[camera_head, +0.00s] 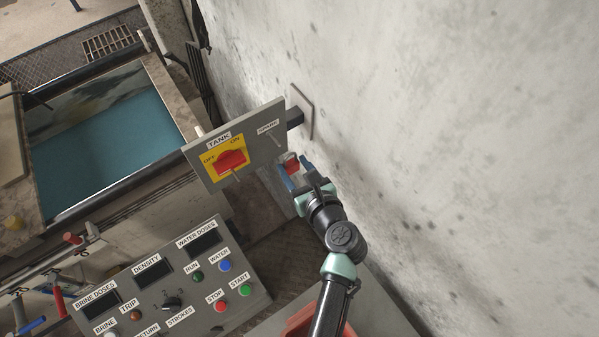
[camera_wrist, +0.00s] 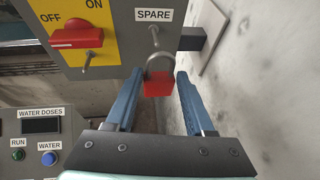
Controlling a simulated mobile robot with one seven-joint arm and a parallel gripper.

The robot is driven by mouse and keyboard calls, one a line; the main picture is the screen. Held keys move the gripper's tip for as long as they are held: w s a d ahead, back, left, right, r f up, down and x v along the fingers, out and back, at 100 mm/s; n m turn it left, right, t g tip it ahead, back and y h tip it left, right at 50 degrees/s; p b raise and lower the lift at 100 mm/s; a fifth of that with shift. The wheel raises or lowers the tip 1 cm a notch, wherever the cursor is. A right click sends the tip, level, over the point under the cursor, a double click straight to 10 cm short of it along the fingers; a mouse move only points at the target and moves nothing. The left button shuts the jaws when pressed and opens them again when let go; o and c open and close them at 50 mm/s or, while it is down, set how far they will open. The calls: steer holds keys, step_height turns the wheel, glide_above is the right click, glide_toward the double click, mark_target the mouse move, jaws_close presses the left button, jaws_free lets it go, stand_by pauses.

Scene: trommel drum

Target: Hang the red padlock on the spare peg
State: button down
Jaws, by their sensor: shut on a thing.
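The red padlock (camera_wrist: 157,83) is held between the blue fingertips of my gripper (camera_wrist: 158,76), with its grey shackle upward. In the head view the padlock (camera_head: 291,164) shows small at the tip of my gripper (camera_head: 289,173), just right of the grey switch panel's lower right edge. The spare peg (camera_wrist: 155,34) is a thin metal pin under the SPARE label; it also shows in the head view (camera_head: 273,137). In the wrist view the shackle's top appears just below the peg, apart from it in the picture. I cannot tell the depth between them.
The grey panel (camera_head: 208,177) carries a red TANK switch (camera_head: 231,160) with another peg (camera_wrist: 88,60) below it. A dark bracket (camera_head: 295,118) joins the panel to the wall (camera_head: 450,120), close to my arm. A button console (camera_head: 180,300) stands lower left.

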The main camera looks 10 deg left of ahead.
steer(key=shift+w+a+f+b, duration=0.2)
steer(key=shift+w+a+b, duration=0.15)
steer(key=shift+w+a, duration=0.45)
steer(key=shift+w+a+f+b, duration=0.15)
steer(key=shift+w+a+b, duration=0.2)
steer(key=shift+w+a, duration=0.4)
steer(key=shift+w+a+f+b, duration=0.2)
steer(key=shift+w+a+b, duration=0.15)
steer(key=shift+w+a, duration=0.45)
steer(key=shift+c, duration=1)
jaws_free()
steer(key=shift+s+d, duration=0.1)
